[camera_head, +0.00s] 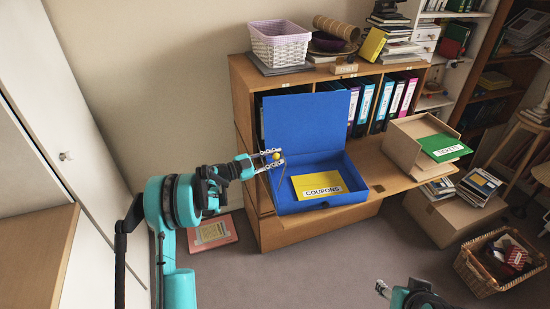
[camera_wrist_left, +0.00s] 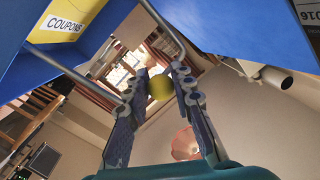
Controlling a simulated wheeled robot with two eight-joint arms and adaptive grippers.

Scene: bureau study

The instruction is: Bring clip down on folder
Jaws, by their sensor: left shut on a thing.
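A blue box file (camera_head: 303,122) stands open on the lowered desk flap, its lid raised at the back. A yellow folder labelled COUPONS (camera_head: 312,180) lies inside; it also shows in the left wrist view (camera_wrist_left: 72,14). The clip is a thin metal wire (camera_head: 283,174) with a yellow knob (camera_head: 277,156), raised at the box's left side above the folder. My left gripper (camera_head: 273,158) is shut on the knob, which shows between its fingers in the left wrist view (camera_wrist_left: 160,88). My right gripper (camera_head: 382,288) shows small at the bottom, apart from everything; its jaw state is unclear.
An open cardboard box (camera_head: 401,150) with a green folder (camera_head: 442,147) stands right of the box file. Upright binders (camera_head: 364,101) line the shelf behind. A white basket (camera_head: 281,50) stands on top. A wicker basket (camera_head: 477,280) is on the floor at right.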

